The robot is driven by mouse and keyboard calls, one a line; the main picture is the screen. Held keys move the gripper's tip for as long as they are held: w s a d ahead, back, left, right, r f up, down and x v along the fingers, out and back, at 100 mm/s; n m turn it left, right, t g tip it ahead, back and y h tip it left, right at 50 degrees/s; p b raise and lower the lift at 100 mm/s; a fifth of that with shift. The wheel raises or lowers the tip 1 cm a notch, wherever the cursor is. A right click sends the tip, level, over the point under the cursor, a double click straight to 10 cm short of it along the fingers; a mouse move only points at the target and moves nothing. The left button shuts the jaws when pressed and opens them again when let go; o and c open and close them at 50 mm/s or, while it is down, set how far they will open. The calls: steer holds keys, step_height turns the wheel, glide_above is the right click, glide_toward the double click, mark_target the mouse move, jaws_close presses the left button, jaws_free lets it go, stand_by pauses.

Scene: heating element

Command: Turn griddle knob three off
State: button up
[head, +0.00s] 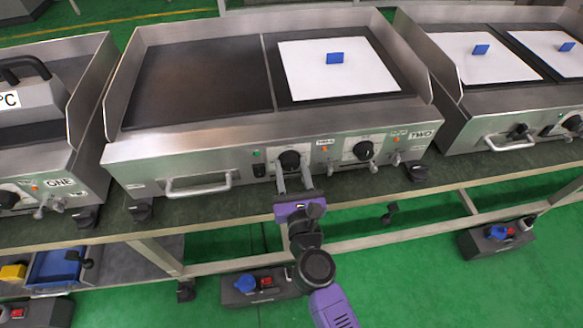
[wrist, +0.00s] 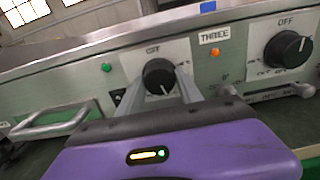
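The knob beside the THREE label is black and round, on the front panel of the middle griddle (head: 150,165). This knob (head: 289,160) shows in the wrist view (wrist: 159,76) with an OFF mark above it and a white pointer line low on its face, not toward OFF. The THREE label (wrist: 214,36) is to its upper right, with an orange lamp (wrist: 215,53) below. My gripper (head: 292,170) is open, its two grey fingers reaching up to either side of the knob. In the wrist view my gripper (wrist: 161,90) shows gaps between fingers and knob.
A second black knob (wrist: 288,49) with its own OFF mark sits to the right. A metal handle (wrist: 50,125) projects at the left. A white sheet with a blue block (head: 335,58) lies on the right plate. Neighbouring griddles stand at both sides.

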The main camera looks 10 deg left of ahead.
steer(key=shift+c, duration=1.2)
